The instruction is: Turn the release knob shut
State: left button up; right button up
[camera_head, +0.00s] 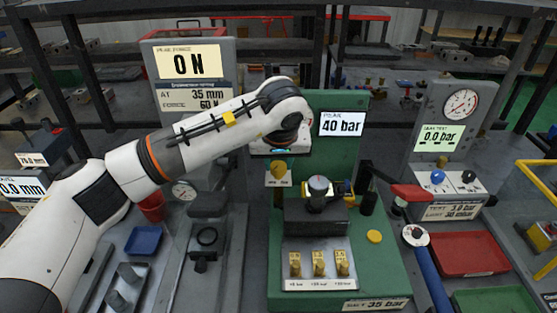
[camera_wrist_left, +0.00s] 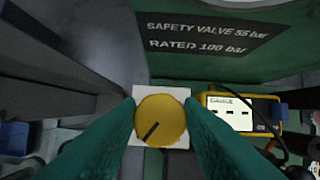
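The release knob is a round yellow knob with a dark pointer line; it shows in the head view (camera_head: 278,167) under my left wrist and in the left wrist view (camera_wrist_left: 160,119) on a white plate. Its pointer slants to the lower left there. The two teal fingers of my left gripper (camera_wrist_left: 161,104) flank the knob, one on each side, very close to its edges. I cannot tell whether they touch it. In the head view the fingers do not show clearly. My right gripper is not in view.
A yellow gauge box (camera_wrist_left: 243,109) sits just right of the knob. A blue-handled tool (camera_head: 428,275) and red tray (camera_head: 467,253) lie to the right.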

pick_arm(q)
jog(key=shift+c, duration=0.4)
jog(key=shift+n, duration=0.4)
jog(key=shift+n+y+b, duration=0.5)
jog(key=shift+n+b, duration=0.15)
jog(key=shift+n, duration=0.35)
jog(key=n+g+y, duration=0.1)
jog(key=n, duration=0.2)
jog(key=shift+d+r+n, duration=0.1)
jog(key=shift+n, duration=0.3)
jog(key=n+y, duration=0.1)
jog(key=n, duration=0.2)
jog(key=shift+w+g, duration=0.1)
jog(key=shift+g, duration=0.3)
jog(key=shift+n+g+y+p, duration=0.45)
jog(key=shift+n+g, duration=0.25)
jog(key=shift+n, duration=1.4)
jog(key=o, duration=1)
jog(key=shift+c, duration=0.2)
